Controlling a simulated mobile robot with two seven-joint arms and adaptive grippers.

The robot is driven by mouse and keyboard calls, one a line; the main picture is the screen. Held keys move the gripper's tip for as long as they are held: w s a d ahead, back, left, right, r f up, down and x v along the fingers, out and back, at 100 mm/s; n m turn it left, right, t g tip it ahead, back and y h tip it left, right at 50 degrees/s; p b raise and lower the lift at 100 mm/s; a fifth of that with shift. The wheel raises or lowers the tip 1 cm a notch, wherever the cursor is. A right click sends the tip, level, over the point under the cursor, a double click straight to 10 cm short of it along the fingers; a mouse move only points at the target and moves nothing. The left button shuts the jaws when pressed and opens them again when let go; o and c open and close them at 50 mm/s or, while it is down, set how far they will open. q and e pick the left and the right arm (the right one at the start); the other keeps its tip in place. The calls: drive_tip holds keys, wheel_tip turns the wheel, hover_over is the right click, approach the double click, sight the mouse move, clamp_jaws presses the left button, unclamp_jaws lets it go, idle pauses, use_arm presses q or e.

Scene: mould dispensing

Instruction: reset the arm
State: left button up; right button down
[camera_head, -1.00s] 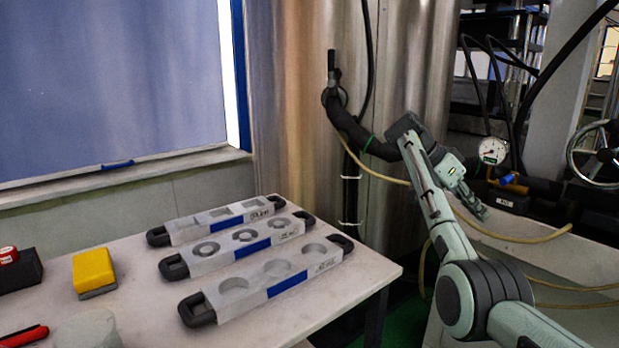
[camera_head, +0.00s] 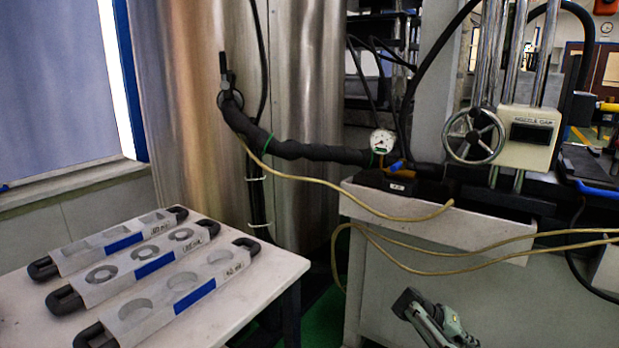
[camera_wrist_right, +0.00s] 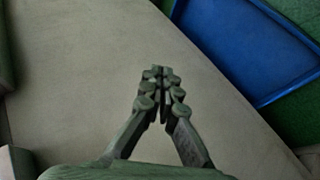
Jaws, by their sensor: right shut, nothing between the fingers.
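My right gripper (camera_wrist_right: 158,75) is in the right wrist view. Its fingers are together and hold nothing. Below it is a plain beige-grey surface (camera_wrist_right: 80,70); I cannot tell how far away that is. My left arm and gripper are not in view.
Three mould bars, the nearest (camera_head: 206,285) among them, lie on the white table (camera_head: 262,275) at left. A grey machine base (camera_head: 560,280) with hoses, a gauge (camera_head: 382,141) and a handwheel (camera_head: 474,135) stands at right. A blue panel (camera_wrist_right: 245,45) shows in the right wrist view.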

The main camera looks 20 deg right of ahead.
drive_tip(key=w+a+f+n+t+y, duration=0.6)
drive_tip(key=w+a+f+n, duration=0.1)
drive_tip(key=w+a+f, duration=0.25)
drive_tip(key=s+a+f+n+y, duration=0.1)
drive_tip(key=s+a+f, duration=0.2)
drive_tip(key=s+a, duration=0.45)
drive_tip(key=s+a+f+n, duration=0.1)
drive_tip(key=s+a+f, duration=0.2)
drive_tip(key=s+a, duration=0.45)
drive_tip(key=s+a+r, duration=0.1)
drive_tip(key=s+a, duration=0.1)
drive_tip(key=s, duration=0.5)
drive_tip(key=s+a+r+y, duration=0.1)
drive_tip(key=s+a+r, duration=0.1)
drive_tip(key=s, duration=0.5)
drive_tip(key=shift+s+a+t+y, duration=0.3)
drive_tip(key=shift+a, duration=0.55)
